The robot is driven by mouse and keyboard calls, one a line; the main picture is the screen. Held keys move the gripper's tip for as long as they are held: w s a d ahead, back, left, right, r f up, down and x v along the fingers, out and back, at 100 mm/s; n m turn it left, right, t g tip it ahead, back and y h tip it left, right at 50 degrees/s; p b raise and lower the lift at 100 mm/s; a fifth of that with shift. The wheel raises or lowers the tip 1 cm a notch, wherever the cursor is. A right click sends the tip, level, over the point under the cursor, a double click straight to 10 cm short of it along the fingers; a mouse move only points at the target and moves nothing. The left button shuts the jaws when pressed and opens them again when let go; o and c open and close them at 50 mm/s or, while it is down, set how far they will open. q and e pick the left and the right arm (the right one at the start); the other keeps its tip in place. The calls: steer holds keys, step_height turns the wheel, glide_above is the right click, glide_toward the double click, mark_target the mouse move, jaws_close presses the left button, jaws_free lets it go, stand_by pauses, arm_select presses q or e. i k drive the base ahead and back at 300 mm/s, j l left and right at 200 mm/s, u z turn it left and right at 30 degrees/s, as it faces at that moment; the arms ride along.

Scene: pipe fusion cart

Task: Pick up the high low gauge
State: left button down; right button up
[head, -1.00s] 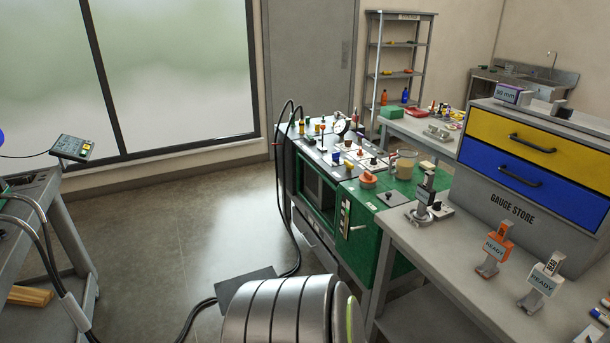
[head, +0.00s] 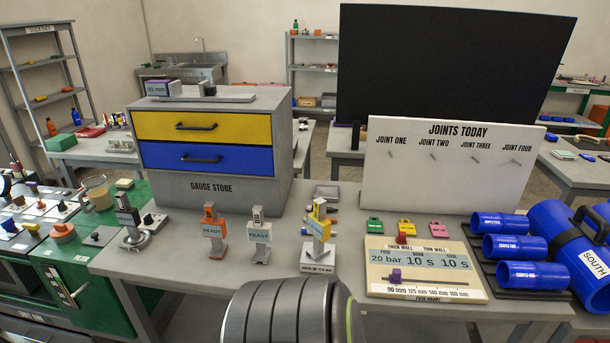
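Several upright gauge-like tools stand along the grey bench. One is orange with a READY tag (head: 214,232). One is grey with a READY tag (head: 259,237). One is yellow with a blue-grey tag (head: 318,226), on a block base whose label is too small to read. A dark grey one (head: 129,225) stands on a round metal base at the bench's left end. None carries a readable high low gauge name, so I cannot tell which it is. Neither gripper shows. A ribbed metal part of mine covers the bottom middle and hides some bench.
The gauge store (head: 227,190) has shut yellow and blue drawers. The joints board (head: 450,165), fuse chart (head: 427,268) and blue pipes (head: 500,250) fill the bench's right. A green machine cart (head: 105,290) is at left. Small coloured tags (head: 407,226) lie below the board.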

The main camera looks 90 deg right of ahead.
mark_target(318, 225)
steer(key=z, duration=2.85)
steer(key=i+l, duration=0.1)
steer(key=l, duration=1.35)
steer(key=u, duration=0.05)
